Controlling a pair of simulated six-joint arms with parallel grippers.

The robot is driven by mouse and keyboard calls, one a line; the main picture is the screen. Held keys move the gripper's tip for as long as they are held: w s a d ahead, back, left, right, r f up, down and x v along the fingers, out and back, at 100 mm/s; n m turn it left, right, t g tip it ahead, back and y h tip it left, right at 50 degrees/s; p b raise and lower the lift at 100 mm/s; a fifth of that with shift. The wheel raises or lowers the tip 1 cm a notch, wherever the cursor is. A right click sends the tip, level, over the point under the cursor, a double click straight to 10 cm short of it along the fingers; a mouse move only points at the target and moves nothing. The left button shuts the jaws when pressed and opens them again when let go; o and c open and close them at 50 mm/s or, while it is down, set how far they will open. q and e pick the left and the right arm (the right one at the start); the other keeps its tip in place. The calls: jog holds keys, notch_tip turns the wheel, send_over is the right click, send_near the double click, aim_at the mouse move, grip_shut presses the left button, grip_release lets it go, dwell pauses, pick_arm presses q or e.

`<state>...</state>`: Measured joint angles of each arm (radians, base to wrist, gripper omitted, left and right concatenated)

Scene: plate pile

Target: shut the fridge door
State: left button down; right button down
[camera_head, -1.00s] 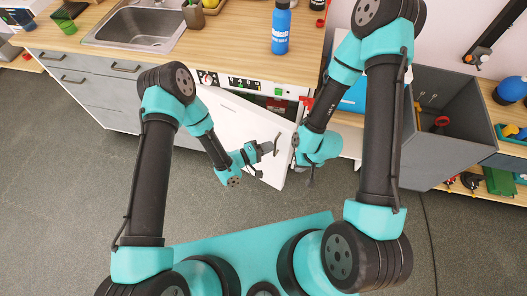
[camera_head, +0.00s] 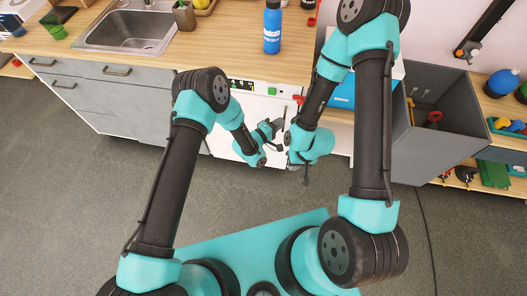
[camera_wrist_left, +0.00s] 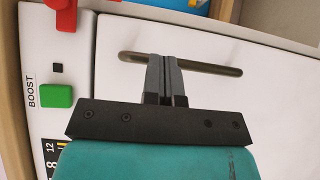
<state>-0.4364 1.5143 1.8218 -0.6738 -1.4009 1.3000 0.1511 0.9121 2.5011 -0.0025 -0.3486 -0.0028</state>
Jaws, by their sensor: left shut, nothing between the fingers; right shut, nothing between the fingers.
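The white fridge door (camera_head: 224,146) is under the counter, partly hidden by my left arm. It looks flush with the control strip (camera_head: 270,90), with no opening visible. In the left wrist view the door (camera_wrist_left: 130,35) lies along the strip with only a thin seam between them. My left gripper (camera_head: 284,118) is at the door's right part, shut and empty. In the left wrist view its fingertips (camera_wrist_left: 166,58) overlap the dark bar handle (camera_wrist_left: 215,68); I cannot tell whether they touch it. My right gripper (camera_head: 306,178) is shut and empty, just right of the left one and lower.
A blue bottle (camera_head: 272,28) stands on the wooden counter (camera_head: 225,50) above the fridge. A sink (camera_head: 135,30) is at the left. A grey open bin (camera_head: 430,150) stands at the right. The floor (camera_head: 90,190) in front is clear.

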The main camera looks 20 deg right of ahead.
pick_arm(q)
jog(key=shift+w+d+r, duration=0.1)
jog(key=shift+w+d, duration=0.1)
jog(key=shift+w, duration=0.3)
jog(key=s+d+v, duration=0.1)
jog(key=s+v, duration=0.1)
jog(key=v, duration=1.2)
jog(key=shift+s+a, duration=0.2)
jog(key=shift+a, duration=0.15)
